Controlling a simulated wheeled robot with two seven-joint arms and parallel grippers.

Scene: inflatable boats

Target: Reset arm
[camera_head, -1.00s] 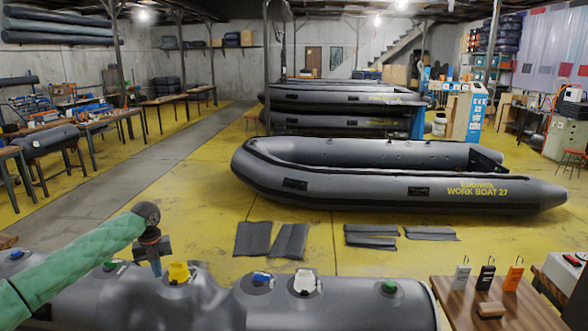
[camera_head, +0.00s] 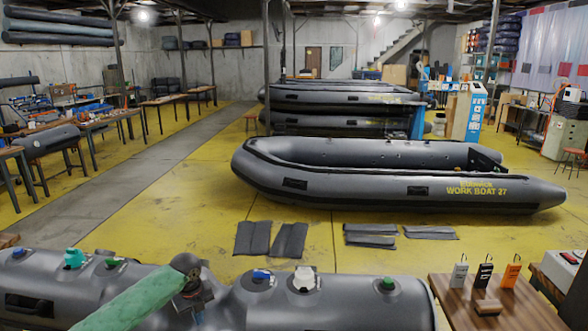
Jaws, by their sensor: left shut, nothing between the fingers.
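My left arm in a green sleeve comes in from the bottom left. Its gripper (camera_head: 196,300) points down over the near grey inflatable tube (camera_head: 340,300), left of the middle of its length. The fingers are shut and hold nothing. I cannot tell whether they touch the tube. Valve caps stand along the tube: a teal one (camera_head: 74,258), green ones (camera_head: 112,262) and (camera_head: 388,283), a blue one (camera_head: 262,275) and a white one (camera_head: 303,279). My right gripper is not in view.
A wooden table (camera_head: 440,294) at the lower right bears three upright tags and a wooden block (camera_head: 488,307). A large grey boat (camera_head: 370,180) lies beyond, with dark folded pads (camera_head: 289,240) before it. Yellow floor (camera_head: 200,200) is free at the left.

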